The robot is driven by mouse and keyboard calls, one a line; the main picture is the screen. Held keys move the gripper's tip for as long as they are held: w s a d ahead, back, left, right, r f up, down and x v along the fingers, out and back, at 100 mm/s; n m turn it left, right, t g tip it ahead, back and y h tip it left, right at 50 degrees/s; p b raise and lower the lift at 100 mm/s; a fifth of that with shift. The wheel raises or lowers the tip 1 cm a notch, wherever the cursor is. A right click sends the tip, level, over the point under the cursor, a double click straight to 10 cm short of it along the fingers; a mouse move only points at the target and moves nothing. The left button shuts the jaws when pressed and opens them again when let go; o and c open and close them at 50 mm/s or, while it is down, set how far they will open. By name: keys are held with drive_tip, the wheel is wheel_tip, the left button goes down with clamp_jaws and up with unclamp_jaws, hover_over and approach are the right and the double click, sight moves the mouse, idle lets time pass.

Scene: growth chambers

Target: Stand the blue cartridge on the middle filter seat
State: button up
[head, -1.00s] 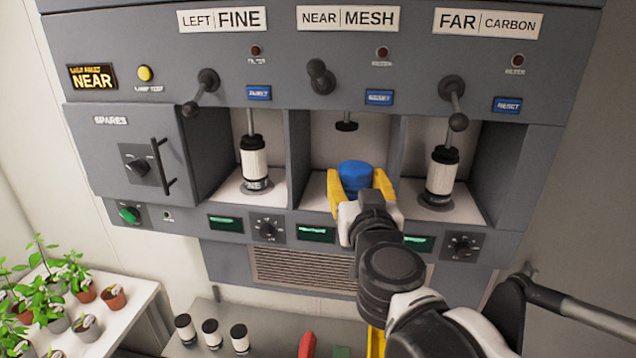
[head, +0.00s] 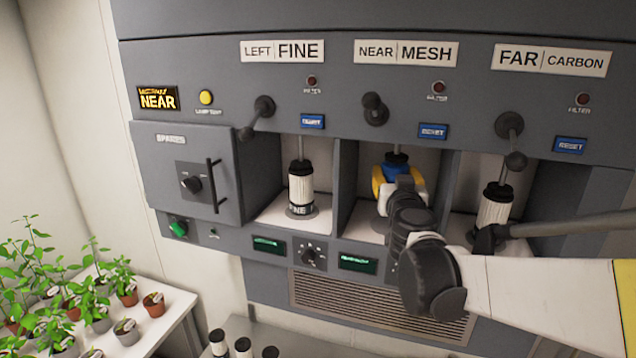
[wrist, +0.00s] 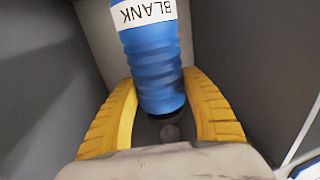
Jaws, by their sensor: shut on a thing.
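The blue cartridge (head: 394,169) is in the middle bay under the NEAR MESH sign, just below the black plunger (head: 397,158). In the wrist view it shows as a ribbed blue cylinder (wrist: 155,65) with a white label reading BLANK, upside down in the picture. My gripper (head: 397,180) reaches into this bay, its yellow fingers on either side of the cartridge; they also show in the wrist view (wrist: 163,95). It is shut on the cartridge. The middle seat is hidden behind my gripper and arm, so I cannot tell whether the cartridge touches it.
White cartridges stand in the left bay (head: 301,187) and right bay (head: 494,206), each under a plunger. Grey walls close in on both sides of the middle bay. The middle lever (head: 374,108) sits above it. Plants (head: 60,290) and several loose cartridges (head: 242,348) are low left.

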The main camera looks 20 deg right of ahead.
wheel_tip(320, 180, down, 3)
drive_tip(key=shift+s+r, duration=0.1)
drive_tip(key=shift+f, duration=0.4)
drive_tip(key=o, duration=1.2)
drive_tip(key=shift+f, duration=0.15)
